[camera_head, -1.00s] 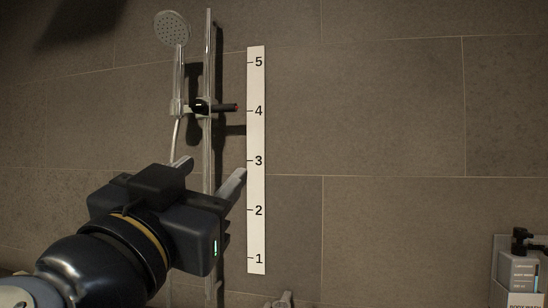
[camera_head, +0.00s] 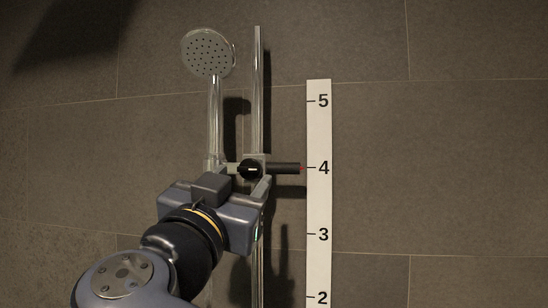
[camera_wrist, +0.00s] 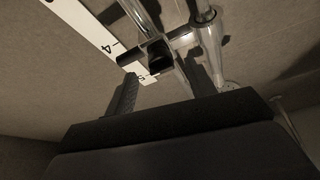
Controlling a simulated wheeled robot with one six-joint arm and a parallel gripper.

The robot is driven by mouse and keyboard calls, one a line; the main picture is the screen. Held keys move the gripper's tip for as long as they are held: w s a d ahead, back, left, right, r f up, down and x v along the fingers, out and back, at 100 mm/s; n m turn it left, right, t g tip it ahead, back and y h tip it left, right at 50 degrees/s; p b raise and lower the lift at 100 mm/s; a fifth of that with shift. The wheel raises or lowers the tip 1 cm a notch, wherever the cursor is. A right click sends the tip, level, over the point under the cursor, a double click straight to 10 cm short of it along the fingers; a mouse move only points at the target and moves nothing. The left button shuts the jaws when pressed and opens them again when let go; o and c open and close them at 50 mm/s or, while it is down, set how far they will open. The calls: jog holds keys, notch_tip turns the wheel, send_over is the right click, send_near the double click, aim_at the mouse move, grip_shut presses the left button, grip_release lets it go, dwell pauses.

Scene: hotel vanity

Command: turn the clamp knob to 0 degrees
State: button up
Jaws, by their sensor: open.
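The clamp knob (camera_head: 248,174) is a round black knob with a short white mark that looks roughly level in the head view. It sits on the slider clamp of the vertical rail (camera_head: 257,90). In the wrist view the knob (camera_wrist: 159,60) is ahead, beyond one dark finger (camera_wrist: 122,102). I see no contact.
A hand shower (camera_head: 208,54) hangs left of the rail, its handle close to the clamp. The white number scale (camera_head: 319,205) is fixed to the wall right of the pointer. The tiled wall (camera_head: 450,170) farther right is clear.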

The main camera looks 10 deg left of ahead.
aim_at(249, 169)
jog(key=shift+p+x, duration=0.35)
jog(key=shift+x, duration=0.9)
jog(key=shift+a, duration=0.1)
jog(key=c, duration=1)
jog(key=shift+o, duration=0.2)
jog(key=shift+f, duration=0.1)
